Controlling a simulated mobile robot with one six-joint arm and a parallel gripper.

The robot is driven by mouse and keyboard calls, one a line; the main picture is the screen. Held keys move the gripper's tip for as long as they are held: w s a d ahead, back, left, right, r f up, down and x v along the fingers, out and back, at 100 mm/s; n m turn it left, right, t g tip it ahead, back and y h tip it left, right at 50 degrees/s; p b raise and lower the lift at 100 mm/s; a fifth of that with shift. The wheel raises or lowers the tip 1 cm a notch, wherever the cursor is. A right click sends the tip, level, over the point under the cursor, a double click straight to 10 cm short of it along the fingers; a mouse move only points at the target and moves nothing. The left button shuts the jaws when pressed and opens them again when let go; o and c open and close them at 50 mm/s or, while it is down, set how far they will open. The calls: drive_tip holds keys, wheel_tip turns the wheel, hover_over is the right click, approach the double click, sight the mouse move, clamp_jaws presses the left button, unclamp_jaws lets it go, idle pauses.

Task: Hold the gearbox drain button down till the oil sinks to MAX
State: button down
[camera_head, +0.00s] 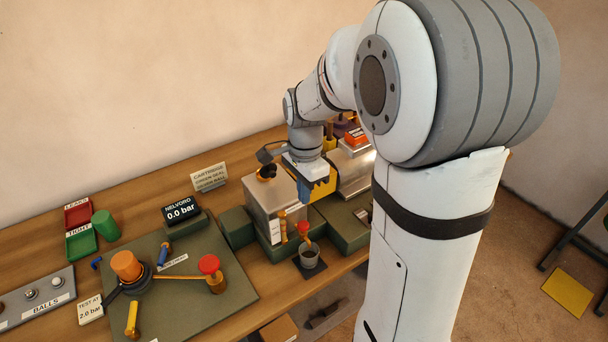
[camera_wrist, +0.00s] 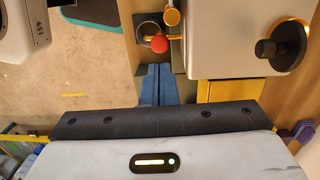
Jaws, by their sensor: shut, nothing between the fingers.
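The gearbox looks to be the metal box (camera_head: 272,203) on a green base; its top also shows in the wrist view (camera_wrist: 225,35). An amber sight tube (camera_head: 283,226) stands on its front; the oil level and MAX mark are too small to read. A red round button (camera_head: 303,228) sits beside the tube, above a grey cup (camera_head: 309,256). The button also shows in the wrist view (camera_wrist: 159,43). My gripper (camera_head: 304,196) has blue fingers, shut and empty, above the button in the head view. In the wrist view the fingertips (camera_wrist: 158,67) appear just short of it, apart.
A black filler cap (camera_wrist: 283,48) rises from the box top. A second metal box (camera_head: 352,170) with a red-topped part stands to the right. A green plate (camera_head: 178,310) with an orange knob and red-capped post lies left. The table's front edge is close to the cup.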

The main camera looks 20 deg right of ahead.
drive_tip(key=shift+w+r, duration=0.15)
drive_tip(key=shift+r, duration=2.2)
drive_tip(key=shift+d+b, duration=0.1)
drive_tip(key=shift+b, duration=0.5)
drive_tip(key=shift+s+d+r+t+b, duration=0.25)
drive_tip(key=shift+r+b, duration=0.25)
drive_tip(key=shift+b, duration=0.25)
drive_tip(key=shift+s+r+t+b, duration=0.15)
drive_tip(key=shift+s+r+b, duration=0.25)
drive_tip(key=shift+b, duration=0.3)
